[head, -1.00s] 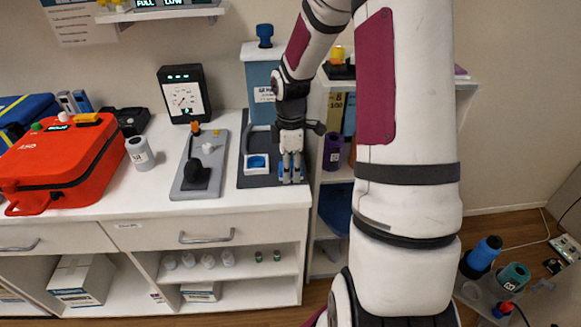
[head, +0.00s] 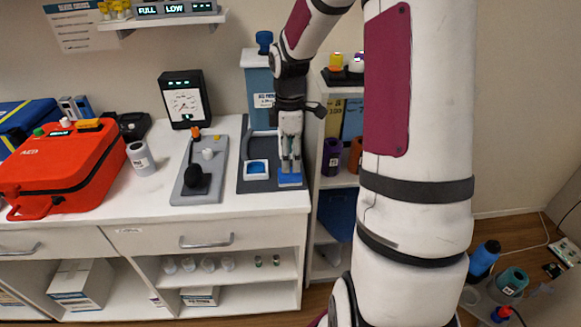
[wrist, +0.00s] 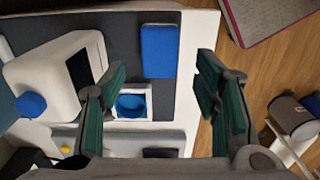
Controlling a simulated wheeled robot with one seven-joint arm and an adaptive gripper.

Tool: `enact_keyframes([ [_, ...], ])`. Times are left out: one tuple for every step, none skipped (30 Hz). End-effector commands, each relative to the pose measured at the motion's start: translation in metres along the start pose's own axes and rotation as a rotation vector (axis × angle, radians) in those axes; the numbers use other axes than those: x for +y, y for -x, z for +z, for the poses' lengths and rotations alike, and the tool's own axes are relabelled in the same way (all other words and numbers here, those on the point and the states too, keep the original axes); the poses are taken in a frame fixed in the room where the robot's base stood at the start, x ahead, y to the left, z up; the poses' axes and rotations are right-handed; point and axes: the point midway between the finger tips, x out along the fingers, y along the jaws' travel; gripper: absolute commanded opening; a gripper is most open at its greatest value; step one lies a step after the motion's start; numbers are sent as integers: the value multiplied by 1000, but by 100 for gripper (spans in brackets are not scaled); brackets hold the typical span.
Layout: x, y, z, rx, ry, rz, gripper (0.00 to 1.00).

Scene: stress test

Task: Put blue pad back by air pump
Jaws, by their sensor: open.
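The blue pad (head: 289,180) lies flat at the front right of a dark mat (head: 247,184). In the wrist view the pad (wrist: 158,50) shows whole, near the white counter edge. My gripper (head: 290,168) is open above the pad, pointing down. In the wrist view its fingers (wrist: 160,88) are wide apart, with nothing held between them. A tall blue box with a white top and blue knob, seemingly the air pump (head: 261,88), stands at the back of the mat. Its label is only partly readable.
A white holder with a blue round recess (head: 257,169) sits left of the pad. A grey board (head: 219,150) with a black knob is further left, then a grey cup (head: 140,157) and red case (head: 62,168). A shelf (head: 343,181) stands right of the counter.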

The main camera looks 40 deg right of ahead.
Motion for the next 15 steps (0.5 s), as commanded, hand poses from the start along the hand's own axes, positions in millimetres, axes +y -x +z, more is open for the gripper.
enact_keyframes([
  [1,13,0,0,0,5,56],
  [1,18,0,0,0,5,56],
  [0,25,0,0,-1,4,56],
  [0,30,0,0,-1,3,56],
  [1,35,0,0,-1,4,56],
  [1,40,0,-1,-1,3,56],
  [1,43,0,0,0,3,56],
  [1,46,0,0,0,2,56],
  [0,49,0,0,0,1,56],
  [0,52,0,0,0,1,56],
  [0,54,0,0,0,1,56],
  [-1,56,-1,-1,-2,3,56],
  [-2,59,-2,-3,-7,5,56],
  [-5,62,-4,-5,-14,9,56],
  [-10,68,-6,-10,-27,15,56],
])
